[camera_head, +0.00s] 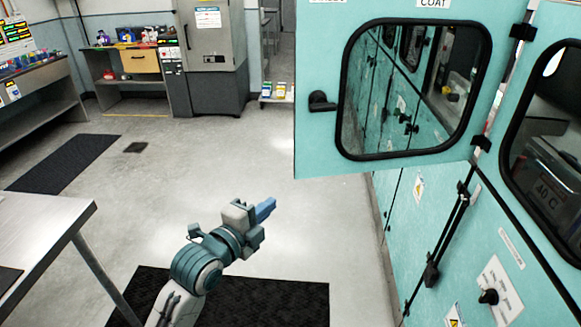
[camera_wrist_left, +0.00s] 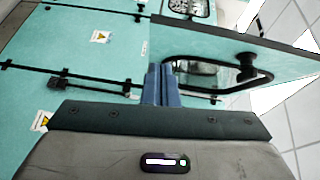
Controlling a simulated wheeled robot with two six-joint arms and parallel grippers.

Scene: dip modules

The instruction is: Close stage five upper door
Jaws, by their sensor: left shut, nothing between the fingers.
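A teal upper door (camera_head: 325,150) with a black-framed window stands swung open from the teal cabinet row in the head view. A black handle (camera_head: 320,101) sits near its left, free edge. In the left wrist view the open door (camera_wrist_left: 205,42) and its handle (camera_wrist_left: 246,66) are at the upper right. My left gripper (camera_head: 265,209) has blue fingers, is shut and empty, and is below and left of the door in the head view. Its fingers (camera_wrist_left: 160,85) show in the left wrist view, apart from the handle. My right gripper is not in view.
Teal lower cabinet doors (camera_head: 408,228) with black latches line the right side. A table (camera_head: 45,215) stands at the left. Black mats (camera_head: 270,300) lie on the floor. A grey cabinet (camera_head: 212,50) stands at the back. The floor left of the door is open.

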